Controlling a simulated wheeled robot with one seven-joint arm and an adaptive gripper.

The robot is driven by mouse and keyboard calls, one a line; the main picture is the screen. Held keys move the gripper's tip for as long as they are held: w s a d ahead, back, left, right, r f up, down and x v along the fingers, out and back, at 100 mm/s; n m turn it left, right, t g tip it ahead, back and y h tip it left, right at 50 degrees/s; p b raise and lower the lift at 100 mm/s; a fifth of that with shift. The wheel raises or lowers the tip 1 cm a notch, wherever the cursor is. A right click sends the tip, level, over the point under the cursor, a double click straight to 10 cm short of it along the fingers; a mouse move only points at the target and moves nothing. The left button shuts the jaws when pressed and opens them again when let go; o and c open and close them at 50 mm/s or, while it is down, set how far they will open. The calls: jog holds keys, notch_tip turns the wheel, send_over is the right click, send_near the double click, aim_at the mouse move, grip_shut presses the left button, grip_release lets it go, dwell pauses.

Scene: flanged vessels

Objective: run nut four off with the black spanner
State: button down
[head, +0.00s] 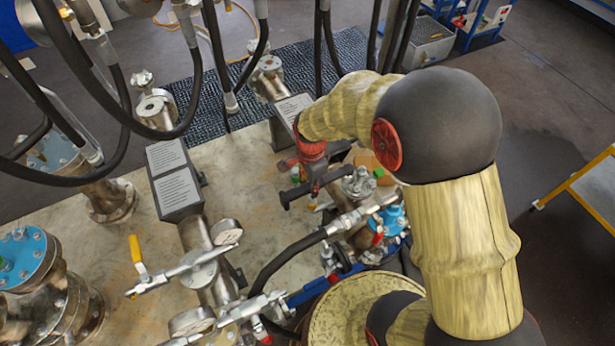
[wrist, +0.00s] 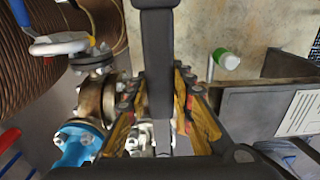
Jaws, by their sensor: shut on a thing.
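My gripper (wrist: 157,84) is shut on the black spanner (wrist: 156,40), whose dark bar runs up the middle of the wrist view between the orange finger pads. In the head view my gripper (head: 314,172) hangs above the bench beside the pipework, with the spanner's dark bar (head: 297,191) below it. A blue flange (wrist: 75,146) with bolts shows at the lower left of the wrist view, apart from the spanner. It also shows in the head view (head: 392,219), partly behind fittings. I cannot tell which nut is number four. The spanner's lower part is hidden.
A second blue flange (head: 22,254) stands at the far left. Black hoses (head: 120,165) hang across the left and top. Labelled grey plates (head: 174,180) and valves crowd the bench (head: 125,240).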

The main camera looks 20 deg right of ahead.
jog(key=s+r+n+p, duration=0.1)
jog(key=s+r+p, duration=0.1)
jog(key=r, duration=0.1)
jog(key=s+d+r+n+p, duration=0.1)
jog(key=r, duration=0.1)
jog(key=shift+n, duration=0.3)
jog(key=shift+w+a+f, duration=0.1)
jog(key=shift+w, duration=0.05)
dwell(0.9)
